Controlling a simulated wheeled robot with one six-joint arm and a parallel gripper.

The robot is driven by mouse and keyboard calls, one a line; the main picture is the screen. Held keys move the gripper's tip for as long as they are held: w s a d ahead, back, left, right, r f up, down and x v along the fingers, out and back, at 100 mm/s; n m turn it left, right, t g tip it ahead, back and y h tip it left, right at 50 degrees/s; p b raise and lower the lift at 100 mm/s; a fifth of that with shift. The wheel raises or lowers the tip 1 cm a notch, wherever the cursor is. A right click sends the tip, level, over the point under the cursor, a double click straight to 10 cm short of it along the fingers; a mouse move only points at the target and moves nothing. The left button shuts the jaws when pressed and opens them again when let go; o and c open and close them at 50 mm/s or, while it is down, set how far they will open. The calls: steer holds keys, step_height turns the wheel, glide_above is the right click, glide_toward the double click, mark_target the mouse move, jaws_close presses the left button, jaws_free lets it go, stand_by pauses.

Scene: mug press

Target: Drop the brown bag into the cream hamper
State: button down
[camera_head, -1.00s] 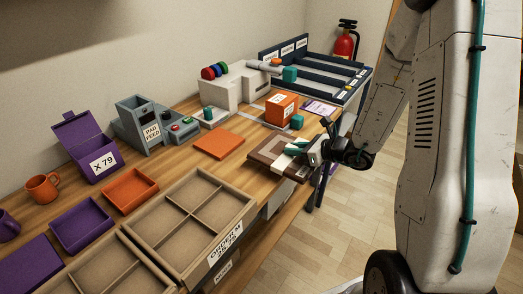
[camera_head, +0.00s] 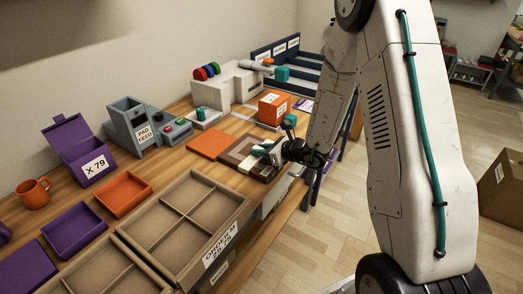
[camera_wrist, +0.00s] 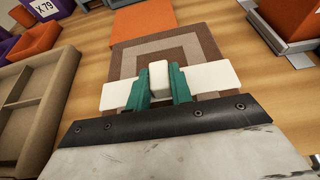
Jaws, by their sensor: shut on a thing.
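I see no brown bag and no cream hamper in either view. My gripper (camera_head: 264,150) is over the workbench, at the right edge of a brown square panel (camera_head: 236,150) with lighter concentric bands. In the wrist view my gripper (camera_wrist: 160,80) has its teal fingers shut on a small white block (camera_wrist: 159,72). A white bar runs out to both sides of the fingers. The banded panel (camera_wrist: 178,46) shows just beyond and below; I cannot tell whether the block is joined to it.
An orange square (camera_head: 207,145) lies beside the banded panel. A divided tan tray (camera_head: 240,205) is at the front, with an orange tray (camera_head: 124,193) behind its left end. An orange box (camera_head: 272,108) stands beyond. A cardboard box (camera_head: 503,188) is on the floor at right; floor between is open.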

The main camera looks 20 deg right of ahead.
steer(key=shift+f, duration=0.15)
steer(key=c, duration=1.3)
jaws_free()
steer(key=shift+o, duration=0.2)
